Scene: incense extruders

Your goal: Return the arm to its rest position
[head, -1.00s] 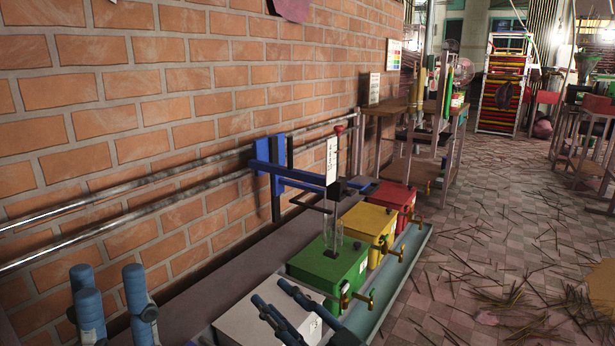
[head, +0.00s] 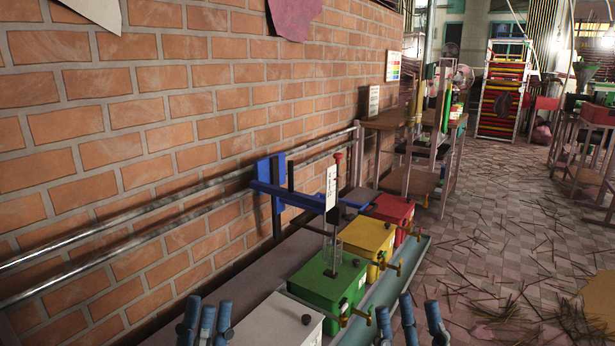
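My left gripper (head: 207,314) shows at the bottom edge as blue finger segments pointing up, apart, with nothing between them. It is in front of the white box at the left. My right gripper (head: 408,312) also shows blue fingers pointing up, spread apart and empty, at the bottom edge, to the right of the white box and below the green box in the picture. Both grippers are cut off by the frame, and both arms behind them are out of view.
A white box (head: 262,322), green box (head: 318,290), yellow box (head: 362,246) and red box (head: 392,213) stand in a row. A blue bracket (head: 290,188) is by the brick wall (head: 150,200). Sticks litter the floor (head: 480,240) at right, where there is free room.

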